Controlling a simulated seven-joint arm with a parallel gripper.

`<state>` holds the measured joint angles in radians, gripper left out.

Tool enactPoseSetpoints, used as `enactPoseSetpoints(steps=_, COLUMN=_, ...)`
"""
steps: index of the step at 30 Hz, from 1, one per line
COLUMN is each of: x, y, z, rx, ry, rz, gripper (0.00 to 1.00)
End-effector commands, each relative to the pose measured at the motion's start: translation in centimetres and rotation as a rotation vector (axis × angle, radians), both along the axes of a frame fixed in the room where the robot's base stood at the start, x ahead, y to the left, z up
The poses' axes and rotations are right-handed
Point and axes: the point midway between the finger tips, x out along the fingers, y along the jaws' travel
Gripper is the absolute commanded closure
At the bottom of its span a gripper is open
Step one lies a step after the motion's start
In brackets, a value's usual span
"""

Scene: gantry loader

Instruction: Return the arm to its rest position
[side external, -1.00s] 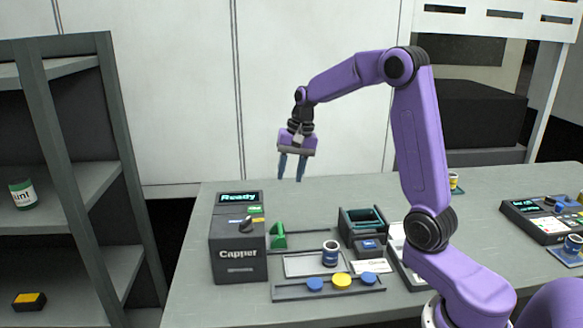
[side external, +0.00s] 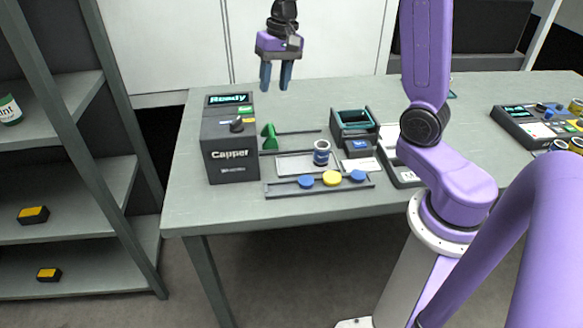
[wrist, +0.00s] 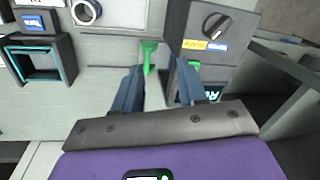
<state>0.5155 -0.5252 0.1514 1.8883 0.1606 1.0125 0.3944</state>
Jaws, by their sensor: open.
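My gripper (side external: 276,78) hangs above the far part of the table, behind the capper machine, with its fingers pointing down. In the wrist view my gripper (wrist: 157,72) has its two blue fingers apart with nothing held between them. The capper (side external: 230,140) is a dark box with a "Ready" display and a knob. A green part (side external: 269,138) stands beside it; in the wrist view this green part (wrist: 148,52) appears beyond the fingertips.
A rack (side external: 320,188) at the table's front holds blue and yellow caps. A dark open-topped box (side external: 354,123) stands right of the jar. A control panel (side external: 540,125) is at the far right. Shelves (side external: 70,190) stand left of the table (side external: 220,205). Air around the gripper looks clear.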

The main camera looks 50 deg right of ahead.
Motion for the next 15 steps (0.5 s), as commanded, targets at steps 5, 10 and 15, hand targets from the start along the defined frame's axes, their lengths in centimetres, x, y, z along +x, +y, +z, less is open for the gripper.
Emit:
enactPoseSetpoints(steps=5, x=-4.0, y=4.2, z=-0.2, rx=-0.028, ry=-0.002, rz=0.245, gripper=0.59)
enactPoseSetpoints(steps=10, x=-8.3, y=7.2, z=-0.6, rx=-0.056, ry=-0.005, rz=0.476, gripper=0.59)
enactPoseSetpoints(steps=15, x=-12.9, y=9.3, z=-1.1, rx=-0.081, ry=-0.014, rz=0.708, gripper=0.59)
